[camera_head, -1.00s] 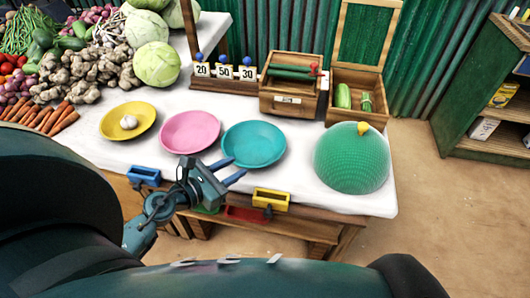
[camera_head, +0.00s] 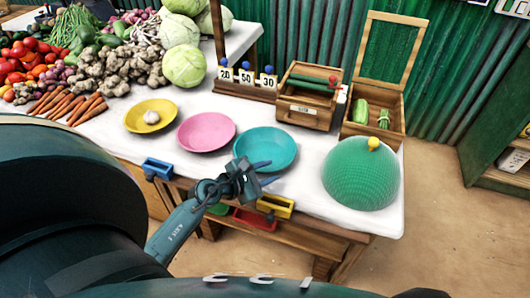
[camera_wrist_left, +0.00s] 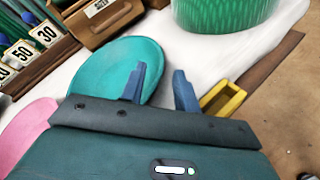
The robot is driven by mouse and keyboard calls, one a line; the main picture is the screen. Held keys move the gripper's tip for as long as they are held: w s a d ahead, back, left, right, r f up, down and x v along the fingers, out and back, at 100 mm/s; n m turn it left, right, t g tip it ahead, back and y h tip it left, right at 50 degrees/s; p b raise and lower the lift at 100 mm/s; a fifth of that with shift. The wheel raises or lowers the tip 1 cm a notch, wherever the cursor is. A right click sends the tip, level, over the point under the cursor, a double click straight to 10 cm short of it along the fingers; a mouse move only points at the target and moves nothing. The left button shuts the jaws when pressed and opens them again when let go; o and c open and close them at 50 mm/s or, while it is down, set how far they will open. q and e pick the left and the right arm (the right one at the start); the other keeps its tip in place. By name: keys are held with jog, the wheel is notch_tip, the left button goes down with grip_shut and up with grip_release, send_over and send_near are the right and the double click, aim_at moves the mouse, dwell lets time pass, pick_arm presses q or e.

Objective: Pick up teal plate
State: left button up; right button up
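The teal plate (camera_head: 265,146) lies flat on the white table, right of the pink plate. My left gripper (camera_head: 266,172) is at the plate's near rim, over the table's front edge. Its two blue fingers are apart, with nothing between them. In the left wrist view the teal plate (camera_wrist_left: 100,72) is partly hidden by the gripper (camera_wrist_left: 160,78). There one finger overlaps the plate's rim, and the other shows against the white cloth beside it. I cannot tell whether either finger touches the plate. My right gripper is not in view.
The pink plate (camera_head: 206,131) and yellow plate (camera_head: 151,115) with a garlic bulb stand left. A green mesh dome (camera_head: 361,174) stands right. Wooden boxes (camera_head: 307,99) and number cards (camera_head: 246,80) stand behind. Blue (camera_head: 158,168) and yellow (camera_head: 276,206) bins hang along the front edge.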

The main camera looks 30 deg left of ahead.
aim_at(280, 168)
pick_arm(q)
jog(key=shift+f+b+x, duration=0.15)
jog(key=shift+x, duration=1.25)
jog(key=shift+f+b+x, duration=0.15)
jog(key=shift+x, duration=1.2)
jog(key=shift+a, duration=0.15)
jog(key=shift+s, duration=0.1)
grip_shut()
